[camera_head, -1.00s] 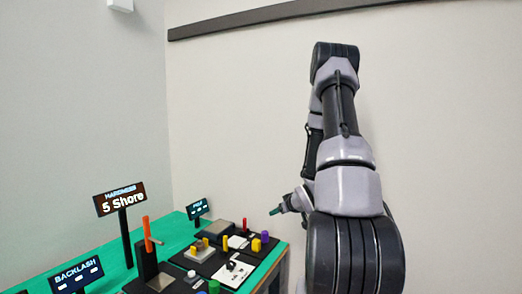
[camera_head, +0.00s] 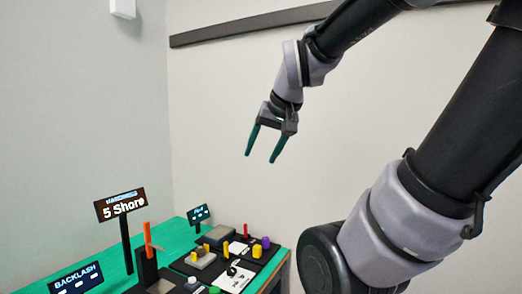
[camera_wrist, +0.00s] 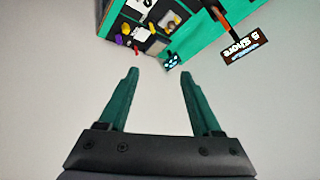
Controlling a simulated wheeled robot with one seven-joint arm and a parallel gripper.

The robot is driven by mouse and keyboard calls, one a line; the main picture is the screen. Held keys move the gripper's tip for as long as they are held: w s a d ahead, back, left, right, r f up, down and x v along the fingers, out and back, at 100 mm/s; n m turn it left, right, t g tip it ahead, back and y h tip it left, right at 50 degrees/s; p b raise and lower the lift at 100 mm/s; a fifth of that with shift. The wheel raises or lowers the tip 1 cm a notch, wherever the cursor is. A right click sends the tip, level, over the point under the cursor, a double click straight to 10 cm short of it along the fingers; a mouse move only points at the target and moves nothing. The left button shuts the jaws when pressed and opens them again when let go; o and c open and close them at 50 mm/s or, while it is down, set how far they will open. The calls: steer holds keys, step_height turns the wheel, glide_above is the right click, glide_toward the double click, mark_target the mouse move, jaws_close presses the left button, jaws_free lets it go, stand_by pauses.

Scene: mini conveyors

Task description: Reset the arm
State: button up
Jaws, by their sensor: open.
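My gripper (camera_head: 262,142) hangs in the air in the head view, above and to the right of the bench. Its two green fingers point down, are spread apart and hold nothing. In the wrist view my gripper (camera_wrist: 158,75) shows both fingers apart with only blank wall between them. My arm reaches in from the upper right and bends down to the wrist. No object touches the fingers.
A green-topped bench (camera_head: 172,243) stands at the lower left with small coloured parts on dark trays. A "5 Shore" sign (camera_head: 121,205) and a "BACKLASH" sign (camera_head: 76,280) rise from it. The air around the gripper is clear.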

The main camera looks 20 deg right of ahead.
steer(key=shift+y, duration=0.5)
steer(key=s, duration=0.1)
steer(key=s+a, duration=0.2)
steer(key=shift+s+r, duration=0.25)
steer(key=shift+r, duration=0.15)
stand_by(0.4)
